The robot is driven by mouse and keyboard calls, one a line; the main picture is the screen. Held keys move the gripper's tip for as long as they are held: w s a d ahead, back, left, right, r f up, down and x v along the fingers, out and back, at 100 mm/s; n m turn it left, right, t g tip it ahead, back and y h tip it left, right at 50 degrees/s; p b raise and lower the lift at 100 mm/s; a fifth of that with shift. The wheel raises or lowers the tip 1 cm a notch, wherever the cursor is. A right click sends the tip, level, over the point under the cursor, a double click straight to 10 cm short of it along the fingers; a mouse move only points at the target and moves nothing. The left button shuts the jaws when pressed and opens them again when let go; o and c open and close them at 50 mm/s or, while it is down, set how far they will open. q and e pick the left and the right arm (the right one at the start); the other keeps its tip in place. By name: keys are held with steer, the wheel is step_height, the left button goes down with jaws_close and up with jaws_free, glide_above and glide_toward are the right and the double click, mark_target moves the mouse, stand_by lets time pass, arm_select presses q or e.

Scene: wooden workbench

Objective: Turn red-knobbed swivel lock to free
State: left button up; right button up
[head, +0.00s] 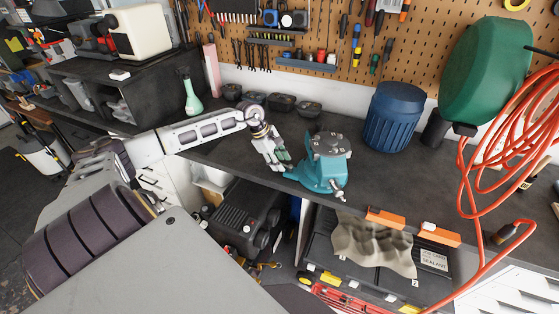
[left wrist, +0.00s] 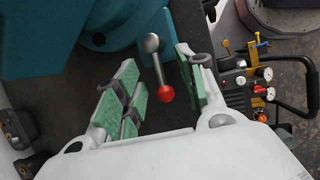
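The teal vise (head: 327,165) stands on the dark bench near its front edge. In the left wrist view the vise body (left wrist: 75,35) fills the upper left. Its swivel lock is a short metal lever with a silver ball at one end and a red knob (left wrist: 166,93) at the other. My left gripper (head: 282,162) is beside the vise's left side. In the left wrist view my left gripper (left wrist: 160,78) is open, its green-padded fingers on either side of the lever, with gaps visible on both sides. The lever is too small to make out in the head view. My right gripper is not in view.
A blue ribbed bin (head: 393,117) stands behind the vise to the right. Orange cable (head: 480,165) hangs at the right. A black machine (head: 245,218) lies below the bench.

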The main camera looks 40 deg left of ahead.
arm_select(q)
steer(key=shift+c, duration=0.4)
jaws_close()
